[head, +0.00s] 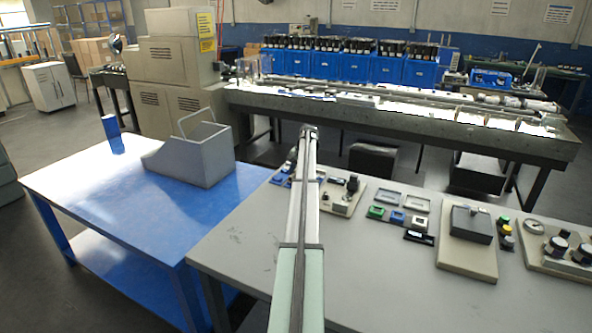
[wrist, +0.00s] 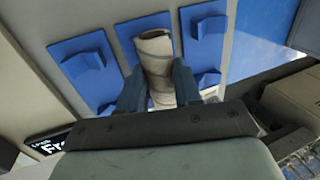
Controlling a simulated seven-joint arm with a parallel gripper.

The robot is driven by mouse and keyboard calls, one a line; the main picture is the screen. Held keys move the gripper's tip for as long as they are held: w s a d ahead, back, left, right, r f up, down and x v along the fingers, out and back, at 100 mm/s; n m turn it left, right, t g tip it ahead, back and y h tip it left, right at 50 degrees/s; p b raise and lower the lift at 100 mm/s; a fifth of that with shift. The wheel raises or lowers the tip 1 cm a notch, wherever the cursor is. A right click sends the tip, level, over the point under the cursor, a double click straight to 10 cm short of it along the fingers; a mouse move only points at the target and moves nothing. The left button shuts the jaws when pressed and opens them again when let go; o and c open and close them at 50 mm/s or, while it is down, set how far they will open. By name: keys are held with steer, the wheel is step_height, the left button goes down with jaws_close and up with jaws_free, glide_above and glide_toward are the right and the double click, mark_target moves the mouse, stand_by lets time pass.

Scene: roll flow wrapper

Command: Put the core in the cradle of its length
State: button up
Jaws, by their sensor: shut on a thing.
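My gripper (wrist: 159,82) is shut on the core (wrist: 155,48), a beige-grey tube, in the wrist view. The core points away from the wrist between the two dark fingers. Beyond it are three blue cradle plates on the grey table: a left cradle (wrist: 82,62), a middle cradle (wrist: 128,32) partly hidden by the core, and a right cradle (wrist: 204,42) with raised end blocks. I cannot tell whether the core touches the middle cradle. In the head view my arm hides the gripper and core; blue pieces (head: 284,174) show beside it.
A blue table (head: 130,225) on the left carries a grey open bin (head: 200,160). The grey table (head: 390,280) has small blue and green frames (head: 376,212), a dark-topped box (head: 468,224) and knobs on the right. Its near part is clear.

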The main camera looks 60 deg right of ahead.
steer(key=shift+f, duration=0.15)
steer(key=o, duration=1.1)
steer(key=v, duration=1.4)
steer(key=shift+f, duration=0.1)
